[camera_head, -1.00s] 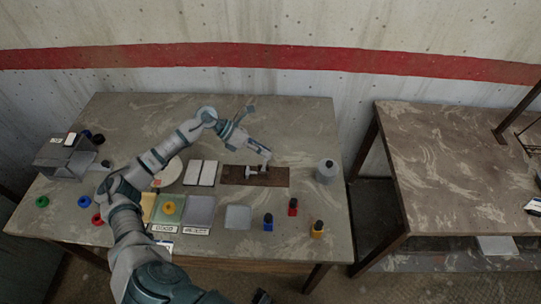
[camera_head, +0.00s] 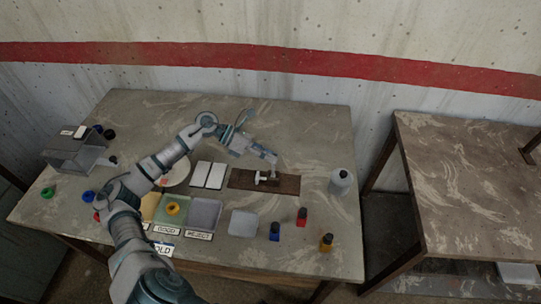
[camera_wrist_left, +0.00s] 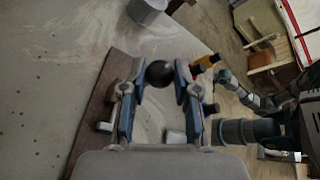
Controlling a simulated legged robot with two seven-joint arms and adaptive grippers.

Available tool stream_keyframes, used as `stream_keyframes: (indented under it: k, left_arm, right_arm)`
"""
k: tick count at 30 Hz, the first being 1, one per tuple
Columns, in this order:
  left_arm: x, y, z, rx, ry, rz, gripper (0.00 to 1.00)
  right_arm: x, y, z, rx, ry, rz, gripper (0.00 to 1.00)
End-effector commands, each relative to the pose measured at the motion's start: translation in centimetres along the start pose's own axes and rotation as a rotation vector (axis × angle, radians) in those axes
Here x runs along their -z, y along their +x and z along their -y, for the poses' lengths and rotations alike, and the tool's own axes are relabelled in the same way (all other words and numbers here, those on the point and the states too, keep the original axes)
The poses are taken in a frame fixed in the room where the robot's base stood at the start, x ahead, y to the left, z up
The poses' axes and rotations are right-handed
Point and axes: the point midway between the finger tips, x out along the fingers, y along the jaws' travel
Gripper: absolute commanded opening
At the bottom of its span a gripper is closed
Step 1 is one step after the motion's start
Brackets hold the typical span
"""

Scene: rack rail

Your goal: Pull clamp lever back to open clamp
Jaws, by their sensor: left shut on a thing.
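The clamp (camera_head: 262,177) is a small pale metal piece on a brown board (camera_head: 290,184) on the table. My left gripper (camera_head: 272,160) reaches over the board from the left, at the clamp. In the left wrist view, a black ball knob, which looks like the clamp lever's end (camera_wrist_left: 159,73), sits between the fingers of my left gripper (camera_wrist_left: 154,84). The fingers are shut on the lever and hide part of it. An arm of mine (camera_wrist_left: 245,95) shows at the right of that view; its gripper is too small to read.
Trays (camera_head: 205,214) line the front. The table behind the board is clear.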

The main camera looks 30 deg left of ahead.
Motion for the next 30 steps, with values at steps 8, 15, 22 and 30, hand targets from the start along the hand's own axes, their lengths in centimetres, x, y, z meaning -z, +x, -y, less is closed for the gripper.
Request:
stream_keyframes:
  k: [8, 15, 22, 30]
  left_arm:
    - [0.6, 0.2, -0.2, 0.001, -0.008, -0.014, 0.55]
    - [0.3, 0.1, 0.0, 0.0, -0.004, -0.009, 0.55]
    - [0.3, -3.0, -0.2, -0.005, -0.006, -0.009, 0.55]
    - [0.5, -9.2, -0.5, -0.001, -0.009, -0.008, 0.55]
  right_arm:
    - [0.0, 0.1, 0.0, 0.0, 0.0, 0.0, 0.0]
    - [0.0, 0.1, 0.0, 0.001, -0.001, -0.001, 0.0]
    - [0.0, 0.1, -0.1, 0.002, 0.0, -0.002, 0.0]
    - [0.0, 0.0, 0.0, 0.0, 0.0, -0.001, 0.0]
